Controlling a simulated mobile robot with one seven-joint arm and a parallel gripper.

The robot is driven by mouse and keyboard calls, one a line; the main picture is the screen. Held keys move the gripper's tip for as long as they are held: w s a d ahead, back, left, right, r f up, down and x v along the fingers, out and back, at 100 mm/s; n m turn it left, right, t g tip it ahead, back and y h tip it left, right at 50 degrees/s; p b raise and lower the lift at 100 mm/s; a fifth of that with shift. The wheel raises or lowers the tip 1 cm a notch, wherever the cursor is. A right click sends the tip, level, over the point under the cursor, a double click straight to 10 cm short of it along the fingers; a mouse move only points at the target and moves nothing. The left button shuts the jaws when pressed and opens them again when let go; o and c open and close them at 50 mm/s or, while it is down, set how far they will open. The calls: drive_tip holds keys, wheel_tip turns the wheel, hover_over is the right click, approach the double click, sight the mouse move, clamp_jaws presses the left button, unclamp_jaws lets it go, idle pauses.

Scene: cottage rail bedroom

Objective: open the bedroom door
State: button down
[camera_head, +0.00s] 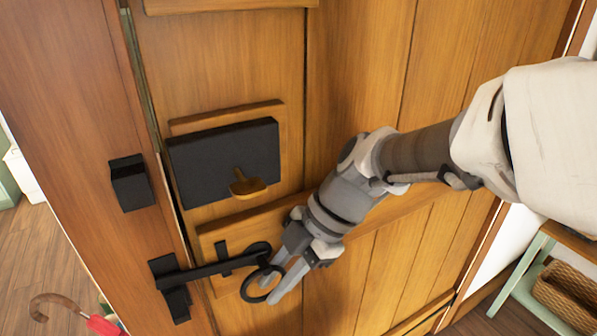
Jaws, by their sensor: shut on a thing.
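The wooden bedroom door (350,90) fills most of the view, with a narrow gap along its left edge beside the wooden frame (75,130). A black latch bar (215,269) runs left from a black ring handle (247,290) to a black catch (172,285) on the frame side. My gripper (274,283) comes from the right and is shut on the ring handle, its fingers hiding part of it. Above is a black lock box (225,165) with a brass knob (247,185). A black keeper (131,182) sits on the frame beside the box.
At bottom left, an umbrella with a curved brown handle (58,300) and a red part stands near the frame. Wood floor (38,255) shows beyond. At lower right, a green shelf stand (524,272) holds a wicker basket (567,295), close to the wall.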

drive_tip(key=shift+s+a+f+g+y+b, duration=0.15)
drive_tip(key=shift+f+g+y+b, duration=0.3)
drive_tip(key=shift+b, duration=1.25)
drive_tip(key=shift+s+a+f+g+y+b, duration=0.2)
drive_tip(key=shift+y+b, duration=0.45)
drive_tip(key=shift+b, duration=1.05)
drive_tip(key=shift+a+r+g+y+b, duration=0.2)
drive_tip(key=shift+g+y+b, duration=0.25)
drive_tip(key=shift+b, duration=0.75)
drive_tip(key=shift+s+y+b, duration=0.15)
drive_tip(key=shift+y+b, duration=0.2)
drive_tip(key=shift+b, duration=0.1)
drive_tip(key=shift+a+r, duration=0.1)
drive_tip(key=shift+r, duration=0.05)
